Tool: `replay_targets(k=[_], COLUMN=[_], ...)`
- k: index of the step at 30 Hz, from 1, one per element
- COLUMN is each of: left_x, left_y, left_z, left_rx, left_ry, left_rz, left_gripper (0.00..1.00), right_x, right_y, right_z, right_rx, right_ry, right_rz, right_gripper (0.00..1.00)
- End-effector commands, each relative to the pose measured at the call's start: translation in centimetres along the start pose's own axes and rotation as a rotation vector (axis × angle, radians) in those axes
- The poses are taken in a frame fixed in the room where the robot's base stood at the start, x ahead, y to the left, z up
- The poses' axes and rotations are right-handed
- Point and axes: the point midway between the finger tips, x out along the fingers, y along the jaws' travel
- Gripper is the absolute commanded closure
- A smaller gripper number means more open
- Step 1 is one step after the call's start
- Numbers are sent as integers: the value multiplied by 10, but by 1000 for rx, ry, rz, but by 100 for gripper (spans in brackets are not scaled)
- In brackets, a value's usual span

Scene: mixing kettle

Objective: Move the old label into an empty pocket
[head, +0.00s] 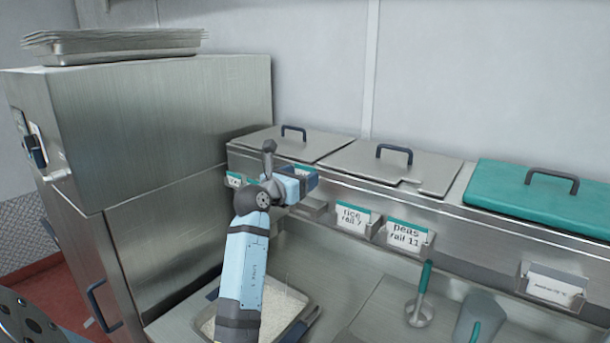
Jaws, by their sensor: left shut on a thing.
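My left gripper (305,179) is at the front of the steel counter's label rail, in front of the left lid. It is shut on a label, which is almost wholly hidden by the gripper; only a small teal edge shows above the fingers. A pocket (311,207) just below and right of the gripper looks empty. To its right, pockets hold a label reading "rice rail 7" (353,218) and one reading "peas rail 11" (405,236). Another teal-topped label (234,180) shows partly behind my arm. A white label (555,287) with small print sits in a pocket at far right. My right gripper is not in view.
Two steel lids (385,166) and a teal lid (535,196) with handles cover the wells behind the rail. Below are a tray of white grains (283,305), a teal-handled tool (421,300) and a grey-green scoop (474,318). A tall steel cabinet (160,120) stands left.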

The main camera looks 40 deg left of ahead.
Motion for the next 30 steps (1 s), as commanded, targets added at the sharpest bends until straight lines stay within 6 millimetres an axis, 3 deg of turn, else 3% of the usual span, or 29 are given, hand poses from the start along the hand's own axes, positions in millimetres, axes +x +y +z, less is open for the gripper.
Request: replay_targets(k=[10,15,30], left_x=[0,0,0], left_y=[-1,-1,-1], left_z=[-37,-51,-58], left_rx=[-2,0,0], left_ry=[0,2,1], left_rz=[-1,-1,-2], left_gripper=[53,53,53], right_x=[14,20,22], right_y=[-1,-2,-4], right_z=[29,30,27], right_rx=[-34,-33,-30], right_ry=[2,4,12], right_rz=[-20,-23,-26], right_gripper=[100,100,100])
